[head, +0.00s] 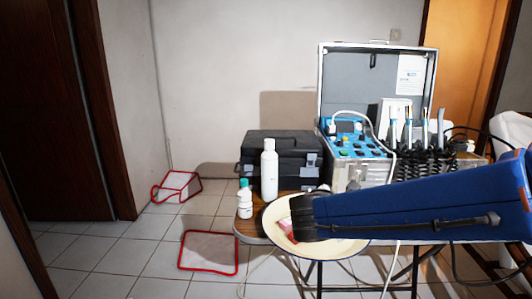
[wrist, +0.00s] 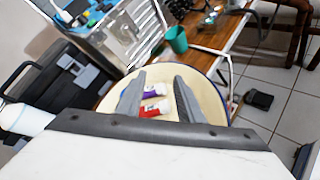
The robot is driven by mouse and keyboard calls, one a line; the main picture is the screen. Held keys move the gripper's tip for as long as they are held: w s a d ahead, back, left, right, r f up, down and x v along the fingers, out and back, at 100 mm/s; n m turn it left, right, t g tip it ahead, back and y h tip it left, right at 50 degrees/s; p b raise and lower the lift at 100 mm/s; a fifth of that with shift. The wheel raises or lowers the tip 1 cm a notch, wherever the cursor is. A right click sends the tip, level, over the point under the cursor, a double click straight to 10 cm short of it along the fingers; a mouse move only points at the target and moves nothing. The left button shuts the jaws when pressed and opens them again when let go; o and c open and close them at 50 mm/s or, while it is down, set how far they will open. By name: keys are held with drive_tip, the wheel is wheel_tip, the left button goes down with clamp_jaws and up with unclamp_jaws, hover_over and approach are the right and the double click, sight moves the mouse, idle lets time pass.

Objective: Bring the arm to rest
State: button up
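My blue arm reaches in from the right in the head view, across the front of the table and over a round cream plate (head: 350,246). In the wrist view my gripper (wrist: 159,78) is open, its two grey fingers apart above the plate (wrist: 208,92). Two small tubes, one with a purple label (wrist: 153,91) and one red and white (wrist: 154,109), lie on the plate, seen between the fingers. I see nothing held. In the head view my arm hides part of the plate, and the fingers cannot be made out.
A white bottle (head: 269,170) and a small teal-capped bottle (head: 244,203) stand left of the plate. Behind are a black case (head: 285,157) and an open dental case (head: 352,175). A teal cup (wrist: 177,40) shows in the wrist view. Tiled floor at left is mostly open.

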drive_tip(key=s+d+f+m+g+y, duration=0.1)
drive_tip(key=s+d+f+m+g, duration=0.2)
drive_tip(key=s+d+m, duration=0.4)
drive_tip(key=s+d+f+m+g+y, duration=0.1)
drive_tip(key=s+d+f+m+g, duration=0.2)
drive_tip(key=s, duration=0.5)
drive_tip(key=s+a+m+y, duration=0.1)
drive_tip(key=s+m+y, duration=0.2)
drive_tip(key=s+m, duration=0.2)
drive_tip(key=s+a+f+m+y, duration=0.1)
drive_tip(key=s+a+m+y, duration=0.1)
drive_tip(key=s+m, duration=0.3)
drive_tip(key=shift+s+a+m+y, duration=0.25)
drive_tip(key=shift+m+y, duration=0.15)
drive_tip(key=shift+m, duration=0.1)
drive_tip(key=shift+o, duration=0.6)
